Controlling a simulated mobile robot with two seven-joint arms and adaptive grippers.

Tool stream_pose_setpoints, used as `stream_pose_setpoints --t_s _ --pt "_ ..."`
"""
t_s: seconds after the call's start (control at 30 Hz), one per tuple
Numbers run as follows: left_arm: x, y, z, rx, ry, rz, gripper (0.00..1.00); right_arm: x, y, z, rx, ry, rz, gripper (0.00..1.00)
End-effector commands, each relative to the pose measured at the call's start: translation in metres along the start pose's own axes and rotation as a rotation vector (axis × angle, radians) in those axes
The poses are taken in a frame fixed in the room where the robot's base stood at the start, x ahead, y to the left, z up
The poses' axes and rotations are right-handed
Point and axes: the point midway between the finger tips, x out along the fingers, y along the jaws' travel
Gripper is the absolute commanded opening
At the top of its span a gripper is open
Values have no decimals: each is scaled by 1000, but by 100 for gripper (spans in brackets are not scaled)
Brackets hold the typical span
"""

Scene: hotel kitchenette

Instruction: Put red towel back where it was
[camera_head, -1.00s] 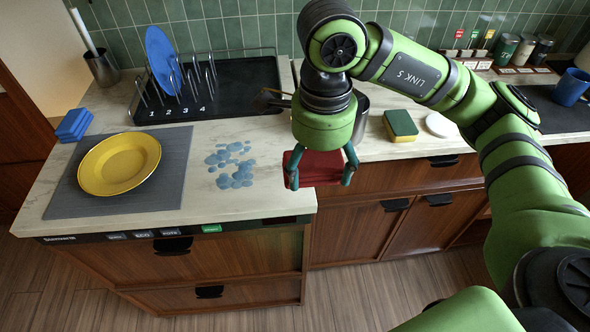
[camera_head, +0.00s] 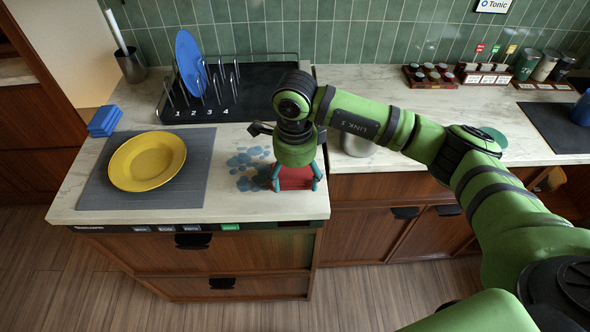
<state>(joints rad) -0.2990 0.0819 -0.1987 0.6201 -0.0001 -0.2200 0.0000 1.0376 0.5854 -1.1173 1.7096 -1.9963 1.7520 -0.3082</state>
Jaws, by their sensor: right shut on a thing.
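The red towel (camera_head: 294,178) is a folded red block between the teal fingers of my right gripper (camera_head: 295,182). The right gripper points down and is shut on it. Towel and gripper are over the right front end of the left counter section, beside the blue wet spots (camera_head: 246,160). I cannot tell whether the towel touches the countertop. A stack of folded blue towels (camera_head: 105,120) lies at the counter's left edge. My left gripper is out of view.
A yellow plate (camera_head: 148,160) lies on a grey mat (camera_head: 200,145) at the left. A black dish rack (camera_head: 255,80) with a blue plate (camera_head: 190,62) stands behind. A metal pot (camera_head: 358,144) is partly hidden by my arm. Spice jars (camera_head: 430,74) stand at the back right.

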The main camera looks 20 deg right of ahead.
Motion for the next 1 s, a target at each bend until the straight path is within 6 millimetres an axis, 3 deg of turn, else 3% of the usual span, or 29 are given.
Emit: stream_pose_setpoints --t_s 0.37,0.4,0.43,0.9,1.0 --pt "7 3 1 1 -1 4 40 5 0 0 0 0 -1 52" --pt "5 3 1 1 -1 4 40 4 0 0 0 0 -1 95" --pt "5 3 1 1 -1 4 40 3 0 0 0 0 -1 100" --pt "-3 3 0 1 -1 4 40 -3 0 0 1 0 0 100" --pt "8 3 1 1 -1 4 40 -13 -2 1 0 -3 -6 100"
